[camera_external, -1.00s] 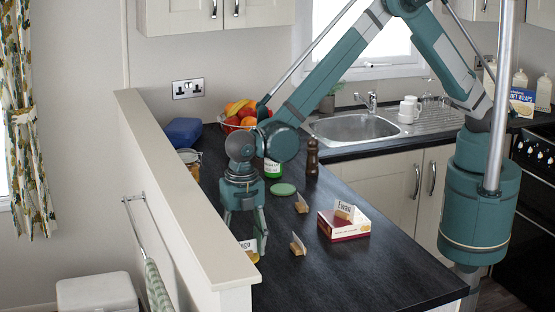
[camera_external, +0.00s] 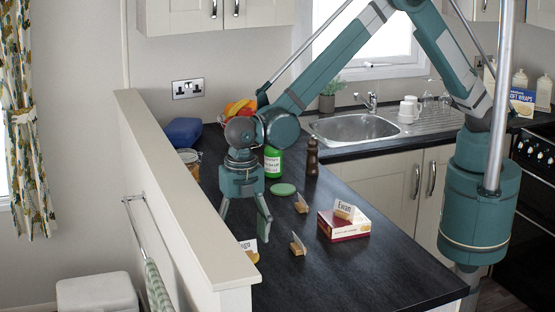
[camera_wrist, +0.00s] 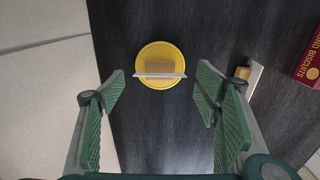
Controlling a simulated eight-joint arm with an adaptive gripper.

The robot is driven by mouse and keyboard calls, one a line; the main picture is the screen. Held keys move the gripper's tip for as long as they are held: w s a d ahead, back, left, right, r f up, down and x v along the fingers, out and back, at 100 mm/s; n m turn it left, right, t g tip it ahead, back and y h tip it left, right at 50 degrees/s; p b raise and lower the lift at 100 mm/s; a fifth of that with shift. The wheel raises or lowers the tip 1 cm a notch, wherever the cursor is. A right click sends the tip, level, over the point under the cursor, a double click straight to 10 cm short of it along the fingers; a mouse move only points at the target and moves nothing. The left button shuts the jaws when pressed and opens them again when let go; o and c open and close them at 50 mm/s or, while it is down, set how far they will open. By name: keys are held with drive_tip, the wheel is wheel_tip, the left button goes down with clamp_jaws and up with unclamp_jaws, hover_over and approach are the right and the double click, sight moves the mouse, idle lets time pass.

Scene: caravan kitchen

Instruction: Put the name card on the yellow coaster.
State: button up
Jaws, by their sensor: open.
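The yellow coaster (camera_wrist: 146,50) lies on the dark worktop in the wrist view. A name card (camera_wrist: 160,75) in a wooden block (camera_wrist: 159,66) stands on it, seen from above. In the external view this name card (camera_external: 247,245), with part of its lettering showing, stands beside the low wall, which hides part of the coaster. My gripper (camera_external: 245,227) is open and empty above the card. In the wrist view its fingers (camera_wrist: 160,95) are spread wide, and the card lies between and beyond them, apart from both.
Other name cards in wooden blocks stand on the worktop (camera_external: 298,243) and behind (camera_external: 301,204); the Ewan card (camera_external: 344,210) is on a red biscuit box (camera_external: 343,229). A green coaster (camera_external: 283,189), pepper mill (camera_external: 312,157) and green bottle (camera_external: 272,162) are farther back. The low wall (camera_external: 190,190) borders the left.

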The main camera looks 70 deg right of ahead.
sight(244, 243)
wheel_tip(244, 243, up, 9)
drive_tip(key=shift+f, duration=0.2)
idle(0.7)
drive_tip(key=shift+d, duration=0.15)
